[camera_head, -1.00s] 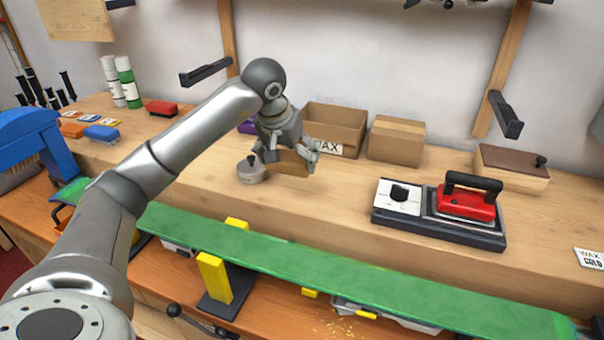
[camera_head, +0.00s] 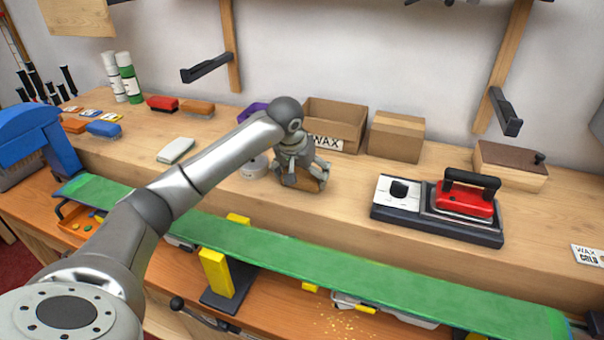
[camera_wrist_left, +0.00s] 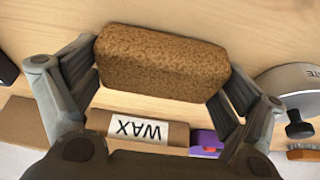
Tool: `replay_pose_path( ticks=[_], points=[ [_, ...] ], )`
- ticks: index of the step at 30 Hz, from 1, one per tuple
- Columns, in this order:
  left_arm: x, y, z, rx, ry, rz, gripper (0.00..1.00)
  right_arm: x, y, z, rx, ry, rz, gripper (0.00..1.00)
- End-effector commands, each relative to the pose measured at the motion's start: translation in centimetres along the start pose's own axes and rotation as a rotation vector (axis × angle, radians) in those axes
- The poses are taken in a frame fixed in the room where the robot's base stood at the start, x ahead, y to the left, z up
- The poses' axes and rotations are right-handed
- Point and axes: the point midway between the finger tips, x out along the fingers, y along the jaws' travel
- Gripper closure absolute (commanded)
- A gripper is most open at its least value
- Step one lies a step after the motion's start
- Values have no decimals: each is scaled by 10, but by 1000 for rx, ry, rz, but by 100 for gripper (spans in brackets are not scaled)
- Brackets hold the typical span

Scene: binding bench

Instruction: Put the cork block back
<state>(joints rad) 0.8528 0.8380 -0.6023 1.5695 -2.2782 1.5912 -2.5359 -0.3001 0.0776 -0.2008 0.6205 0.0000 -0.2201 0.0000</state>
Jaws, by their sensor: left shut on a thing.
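The cork block (camera_wrist_left: 160,62) is a brown speckled brick between the two fingers of my left gripper (camera_wrist_left: 160,85) in the left wrist view. In the head view the left gripper (camera_head: 302,178) is shut on the cork block (camera_head: 307,181), over the wooden bench in front of the WAX box. The gripper hides part of the block. I cannot tell whether the block touches the bench top. My right gripper does not show in either view.
An open cardboard WAX box (camera_head: 336,122) and a closed box (camera_head: 397,138) stand behind. A round grey tin (camera_head: 254,167) is just left of the gripper. A red iron (camera_head: 466,196) sits on its base at right. A green board (camera_head: 320,262) runs along the front.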

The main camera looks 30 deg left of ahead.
Motion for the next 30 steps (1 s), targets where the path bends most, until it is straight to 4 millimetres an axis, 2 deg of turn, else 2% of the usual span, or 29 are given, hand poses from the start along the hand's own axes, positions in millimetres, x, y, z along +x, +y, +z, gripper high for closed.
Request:
replay_pose_path(
  ticks=[2, 3, 5, 15, 19, 23, 30],
  points=[
    [3, 0, 1, 0, 0, -1, 29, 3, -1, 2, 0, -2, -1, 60],
    [3, 0, 1, 0, 0, -1, 6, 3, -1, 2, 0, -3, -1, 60],
    [2, 0, 1, 0, 0, -1, 0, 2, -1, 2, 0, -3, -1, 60],
    [2, 0, 1, 0, 0, 0, 0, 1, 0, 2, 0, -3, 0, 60],
    [-6, 0, -1, 0, 3, 1, 0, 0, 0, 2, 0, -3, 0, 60],
    [-27, -1, -2, 1, 6, 0, 0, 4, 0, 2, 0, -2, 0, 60],
    [-80, 0, -1, 1, 5, 0, 0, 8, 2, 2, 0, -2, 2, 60]
  ],
)
